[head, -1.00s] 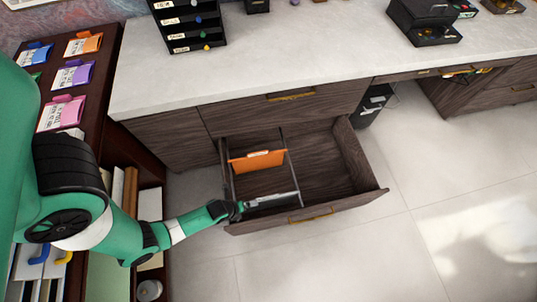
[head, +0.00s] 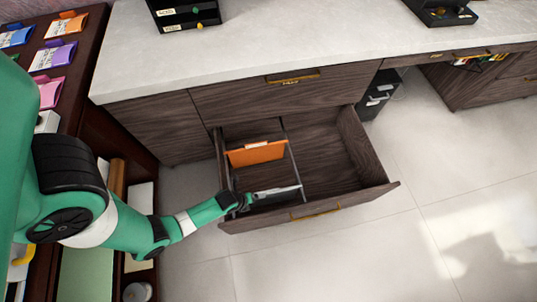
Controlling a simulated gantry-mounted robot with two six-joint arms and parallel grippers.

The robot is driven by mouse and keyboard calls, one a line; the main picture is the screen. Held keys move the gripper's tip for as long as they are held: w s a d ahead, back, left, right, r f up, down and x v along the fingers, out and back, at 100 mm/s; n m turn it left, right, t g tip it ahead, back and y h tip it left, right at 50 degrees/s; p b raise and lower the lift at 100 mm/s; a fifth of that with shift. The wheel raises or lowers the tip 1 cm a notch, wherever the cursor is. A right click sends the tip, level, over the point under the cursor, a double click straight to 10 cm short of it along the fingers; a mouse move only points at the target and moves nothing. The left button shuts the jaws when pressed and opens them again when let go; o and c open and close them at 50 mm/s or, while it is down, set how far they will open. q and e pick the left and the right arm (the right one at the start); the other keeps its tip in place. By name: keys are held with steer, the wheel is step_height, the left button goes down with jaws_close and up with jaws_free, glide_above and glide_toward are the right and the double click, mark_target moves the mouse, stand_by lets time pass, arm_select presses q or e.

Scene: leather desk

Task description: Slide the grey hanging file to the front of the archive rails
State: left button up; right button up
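The grey hanging file (head: 272,197) hangs at the front end of the archive rails (head: 295,168) in the open drawer, close behind the drawer's front panel. Its pale top edge shows; its lower part is hidden in the drawer. An orange hanging file (head: 256,153) hangs farther back on the same rails. My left gripper (head: 245,200) is at the left end of the grey file, over the drawer's left front corner. Its fingers are small and dark, so I cannot tell whether they are shut on the file. My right gripper is not in view.
The right part of the drawer (head: 335,160) is empty. The grey desktop (head: 230,70) is above and behind the drawer. A dark shelf unit (head: 85,95) with coloured folders stands at the left. A black bin-like unit (head: 376,95) stands right of the drawer. The tiled floor in front is clear.

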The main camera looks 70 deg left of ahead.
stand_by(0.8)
arm_select(q)
steer(key=p+v, duration=1)
steer(key=shift+p, duration=0.3)
